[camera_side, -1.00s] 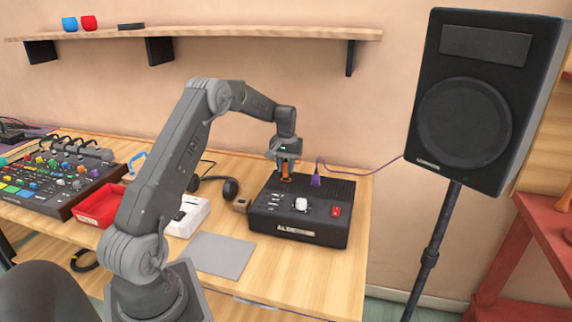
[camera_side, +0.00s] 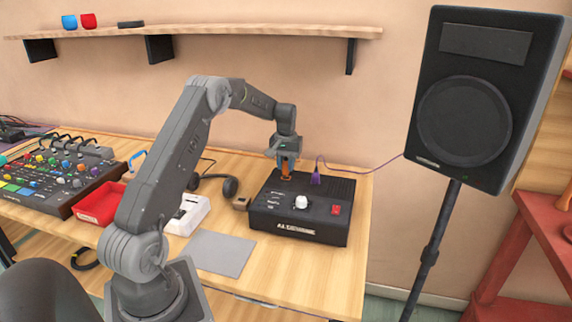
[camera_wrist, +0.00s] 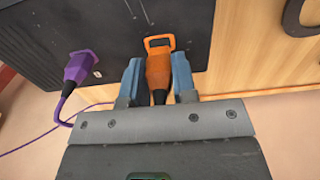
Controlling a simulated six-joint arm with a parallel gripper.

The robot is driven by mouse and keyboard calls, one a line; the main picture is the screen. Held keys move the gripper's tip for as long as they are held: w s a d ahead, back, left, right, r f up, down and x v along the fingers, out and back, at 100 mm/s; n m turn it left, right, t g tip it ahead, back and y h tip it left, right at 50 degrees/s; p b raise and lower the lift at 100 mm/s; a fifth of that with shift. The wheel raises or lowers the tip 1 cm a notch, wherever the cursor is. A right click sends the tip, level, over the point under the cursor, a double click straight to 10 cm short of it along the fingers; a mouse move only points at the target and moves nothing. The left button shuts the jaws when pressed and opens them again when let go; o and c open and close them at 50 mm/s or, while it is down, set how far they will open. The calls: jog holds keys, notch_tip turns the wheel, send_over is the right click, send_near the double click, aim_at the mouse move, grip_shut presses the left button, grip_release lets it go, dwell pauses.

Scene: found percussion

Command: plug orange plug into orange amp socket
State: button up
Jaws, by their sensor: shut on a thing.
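The black amp box (camera_side: 300,231) stands near the right end of the wooden table. It also shows in the wrist view (camera_wrist: 60,22). My gripper (camera_wrist: 157,72) points down over the amp's rear left part and is shut on the orange plug (camera_wrist: 158,73). The side view shows the orange plug (camera_side: 286,173) just at the amp's top. The orange socket (camera_wrist: 160,39) shows as a rectangular frame at the plug's front end. The plug's end meets or overlaps the frame's lower edge, with a dark opening visible beyond. I cannot tell whether it is inside.
A purple plug (camera_side: 315,180) with its cable stands in the amp beside my gripper. A mixer (camera_side: 52,178), red tray (camera_side: 99,204), white box (camera_side: 189,215), headphones (camera_side: 229,187) and grey mat (camera_side: 219,253) are left of the amp. A speaker (camera_side: 464,122) stands right.

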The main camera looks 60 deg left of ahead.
aim_at(286, 160)
jog(key=shift+f, duration=1.35)
jog(key=o, duration=1)
jog(key=shift+r, duration=0.1)
notch_tip(286, 160, up, 14)
jog(key=shift+f, duration=0.2)
